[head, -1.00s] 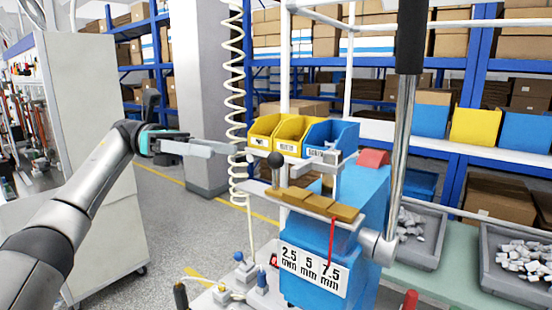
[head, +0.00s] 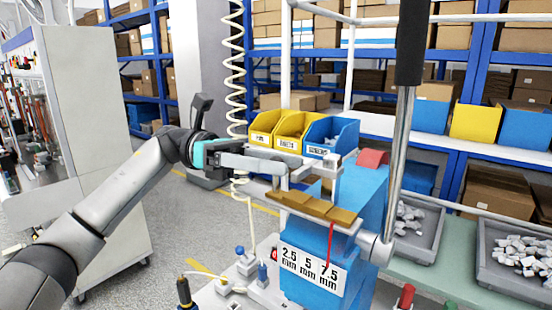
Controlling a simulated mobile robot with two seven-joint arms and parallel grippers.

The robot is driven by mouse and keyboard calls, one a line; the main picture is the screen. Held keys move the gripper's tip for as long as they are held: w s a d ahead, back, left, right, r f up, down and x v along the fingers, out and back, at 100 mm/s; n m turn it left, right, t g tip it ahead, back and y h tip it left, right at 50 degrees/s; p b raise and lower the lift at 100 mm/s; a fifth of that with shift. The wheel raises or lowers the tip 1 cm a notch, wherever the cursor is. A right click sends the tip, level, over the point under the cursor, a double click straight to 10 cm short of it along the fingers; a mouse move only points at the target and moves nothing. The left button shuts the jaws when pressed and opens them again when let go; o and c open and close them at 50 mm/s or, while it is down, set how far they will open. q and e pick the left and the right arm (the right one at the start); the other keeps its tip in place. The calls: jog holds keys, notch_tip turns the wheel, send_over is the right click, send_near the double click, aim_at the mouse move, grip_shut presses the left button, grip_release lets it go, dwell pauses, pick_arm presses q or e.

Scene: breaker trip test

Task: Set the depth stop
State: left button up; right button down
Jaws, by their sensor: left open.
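The blue press machine (head: 358,200) carries a white label (head: 310,268) reading 2.5, 5 and 7.5 mm. Above the label, a row of brass-coloured stop blocks (head: 316,206) sits on a grey bar. My right gripper is out of view.
A tall steel lever (head: 401,150) with a black grip stands right of the blocks. Yellow bins (head: 290,130) and a blue bin (head: 330,135) stand behind my gripper. Grey trays (head: 515,255) of small parts lie right. A coiled hose (head: 235,80) hangs at the back.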

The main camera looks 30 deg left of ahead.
pick_arm(q)
jog(key=shift+c, duration=0.3)
grip_shut()
dwell(1.1)
